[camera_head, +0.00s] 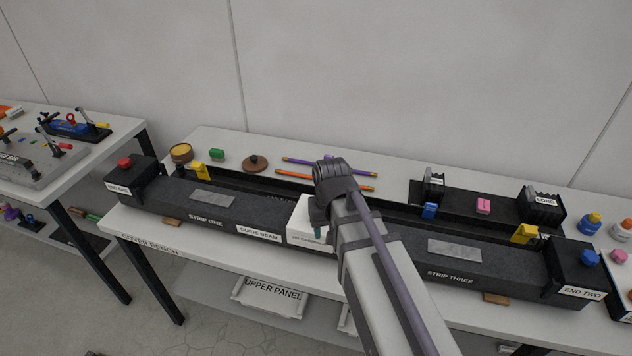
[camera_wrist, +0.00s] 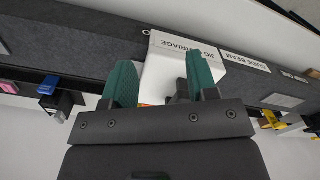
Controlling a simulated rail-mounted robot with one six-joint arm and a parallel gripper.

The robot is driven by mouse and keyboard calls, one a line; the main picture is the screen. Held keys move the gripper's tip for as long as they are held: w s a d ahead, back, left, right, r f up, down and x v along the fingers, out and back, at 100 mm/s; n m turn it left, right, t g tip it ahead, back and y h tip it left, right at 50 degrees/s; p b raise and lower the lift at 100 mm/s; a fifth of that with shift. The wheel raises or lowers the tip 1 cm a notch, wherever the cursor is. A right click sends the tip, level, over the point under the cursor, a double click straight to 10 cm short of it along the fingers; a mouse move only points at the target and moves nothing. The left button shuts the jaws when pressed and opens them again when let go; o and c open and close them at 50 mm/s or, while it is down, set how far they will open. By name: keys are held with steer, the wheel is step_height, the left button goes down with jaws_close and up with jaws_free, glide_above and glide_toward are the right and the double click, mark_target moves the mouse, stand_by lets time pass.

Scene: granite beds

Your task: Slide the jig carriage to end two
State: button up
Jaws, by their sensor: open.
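The white jig carriage (camera_head: 303,218) sits near the middle of the long dark guide beam (camera_head: 395,258), partly hidden behind my arm. Its labelled face shows in the wrist view (camera_wrist: 180,52). The END TWO block (camera_head: 580,274), with a blue knob, is at the beam's right end. The END ONE block (camera_head: 130,182), with a red knob, is at the left end. My gripper (camera_wrist: 160,75) is open, with its two green fingers apart and the white carriage showing between and beyond them. Whether the fingers touch it I cannot tell.
Yellow clips (camera_head: 524,234) and a blue clip (camera_head: 429,210) stand along the beam. A second bench (camera_head: 105,135) is at left.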

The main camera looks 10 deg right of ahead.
steer(key=w+r+m+p, duration=0.3)
steer(key=w+r+p, duration=0.3)
steer(key=w+r, duration=0.45)
steer(key=f+b, duration=0.4)
steer(key=w+f+m+b, duration=0.1)
steer(key=f+b, duration=0.4)
steer(key=w+f+m+b, duration=0.1)
steer(key=f+b, duration=0.3)
steer(key=shift+f, duration=0.25)
steer(key=shift+r, duration=0.15)
jaws_close()
